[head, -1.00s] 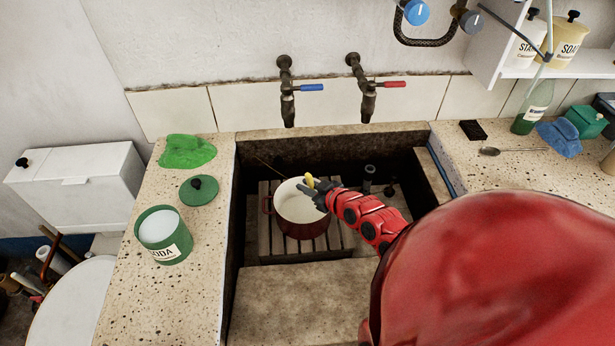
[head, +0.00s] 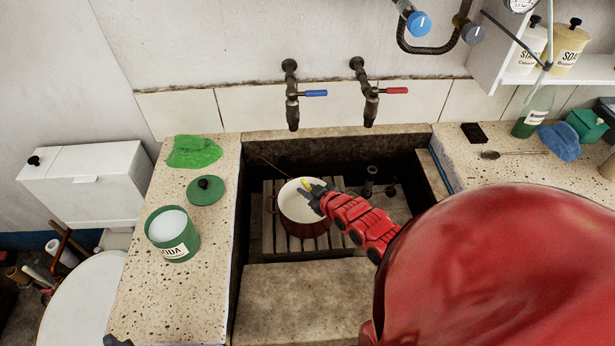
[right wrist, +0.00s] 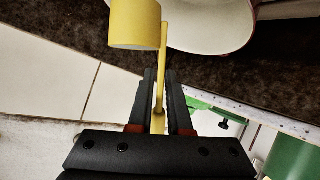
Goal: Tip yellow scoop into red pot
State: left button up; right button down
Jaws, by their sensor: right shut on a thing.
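The red pot (head: 303,227), pale inside, stands upright on a slatted wooden rack in the trough. My right gripper (head: 315,190) reaches in over the pot's right rim. It is shut on the handle of the yellow scoop (head: 305,185), which shows small above the pot opening. In the right wrist view the handle runs between the fingers (right wrist: 159,95) and the scoop's round cup (right wrist: 135,25) lies beyond them, beside the pot's pale inside (right wrist: 215,25). The scoop's contents are hidden. A small dark piece (head: 118,341) at the bottom left edge may be my left gripper; its jaws cannot be made out.
Stone trough walls (head: 330,153) surround the pot, with two taps (head: 291,100) above the back. On the left ledge are a green soda tin (head: 172,235), its lid (head: 206,190) and a green cloth (head: 194,152). A spoon (head: 490,155) lies on the right ledge.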

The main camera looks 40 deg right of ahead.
dwell(0.5)
jog(key=shift+w+a+f+n+g+h+p, duration=0.25)
jog(key=shift+a+f+n+g+h+p, duration=0.1)
jog(key=shift+a+n+h, duration=0.25)
jog(key=shift+d, duration=0.1)
dwell(0.4)
jog(key=a+f+n+h+b, duration=0.1)
jog(key=b, duration=0.1)
jog(key=shift+w+g+b, duration=0.1)
jog(key=shift+g+b, duration=0.25)
dwell(0.3)
